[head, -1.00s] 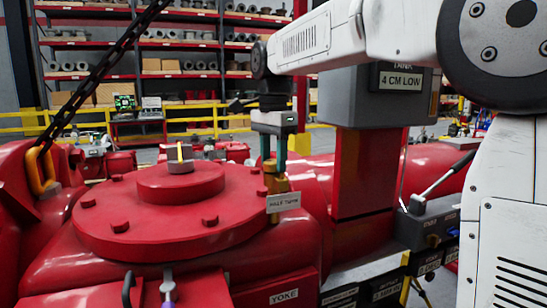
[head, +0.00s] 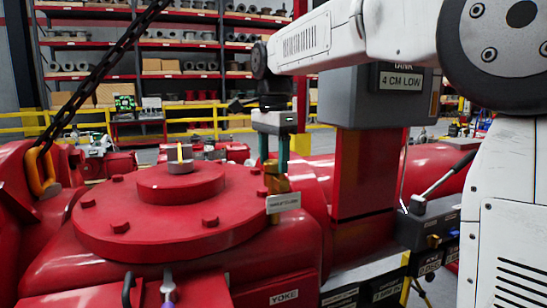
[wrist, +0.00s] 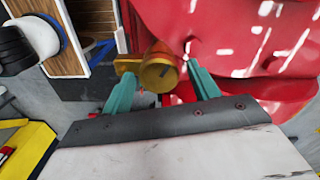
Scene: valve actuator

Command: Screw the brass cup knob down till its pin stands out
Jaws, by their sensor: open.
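The brass cup knob (head: 278,185) stands at the right edge of the round red cover, with a small white tag (head: 284,202) in front of it. In the wrist view the brass knob (wrist: 158,73) shows a round end face with a small dark mark, and a brass lug sticks out on its left. My gripper (head: 274,163) comes down from above with its teal fingers apart. In the wrist view the fingers (wrist: 160,84) lie on either side of the knob, with gaps visible. I cannot make out a pin standing out.
The red round cover (head: 130,215) carries several bolts and a grey hub with a yellow pointer (head: 180,160). A red column with a grey box (head: 375,95) stands close to the right. A chain (head: 100,75) hangs at the left. A lever (head: 445,180) stands farther right.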

